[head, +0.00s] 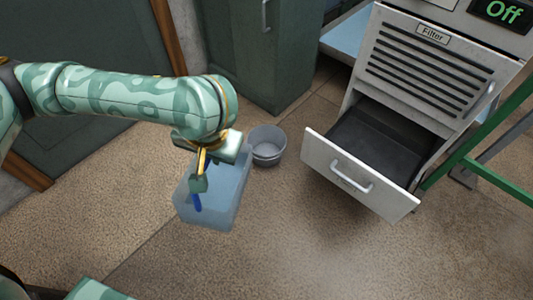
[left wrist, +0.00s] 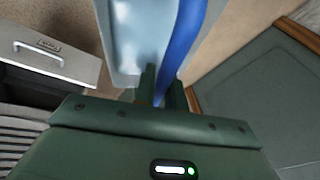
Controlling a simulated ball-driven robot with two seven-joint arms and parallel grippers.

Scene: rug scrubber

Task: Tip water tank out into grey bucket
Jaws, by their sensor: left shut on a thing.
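The water tank (head: 226,195) is a translucent pale-blue box with a blue handle (head: 197,202). My left gripper (head: 199,180) is shut on the handle, and the tank seems to hang above the floor, slightly tilted. In the left wrist view the tank (left wrist: 130,40) and its blue handle (left wrist: 183,40) show at the fingers. The water inside cannot be made out. The grey bucket (head: 267,147) stands upright on the floor, just right of and behind the tank in the head view. My right gripper is not in view.
Dark green cabinets (head: 255,50) stand behind. The front floor is clear.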

